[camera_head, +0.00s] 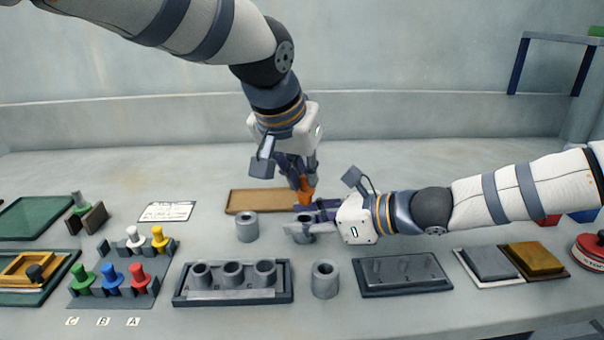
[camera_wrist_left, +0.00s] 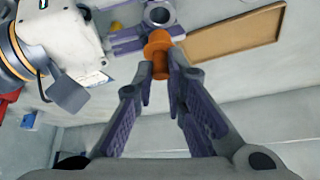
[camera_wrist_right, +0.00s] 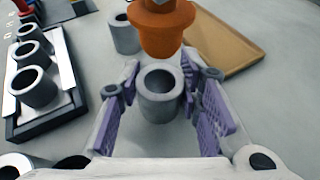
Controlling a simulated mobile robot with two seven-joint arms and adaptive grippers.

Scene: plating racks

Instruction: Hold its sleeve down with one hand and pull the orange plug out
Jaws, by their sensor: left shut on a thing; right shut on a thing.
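The orange plug (camera_head: 307,193) is held upright between the fingers of my left gripper (camera_head: 302,180), which is shut on it. The plug also shows in the left wrist view (camera_wrist_left: 158,44) and the right wrist view (camera_wrist_right: 162,28). It is clear of its grey sleeve (camera_wrist_right: 160,98), above it and slightly toward the back. The sleeve's open, empty bore is visible in both wrist views. My right gripper (camera_head: 305,218) is shut on the sleeve, with a purple-padded finger on each side. The sleeve stands upright on the table, partly covered by the fingers in the head view.
A brown tray (camera_head: 240,203) lies behind the sleeve. Loose grey sleeves (camera_head: 247,228) and (camera_head: 325,280) stand nearby. A dark rack (camera_head: 233,297) with grey sleeves is in front. A rack of coloured plugs (camera_head: 113,285) is left. The table behind the tray is clear.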

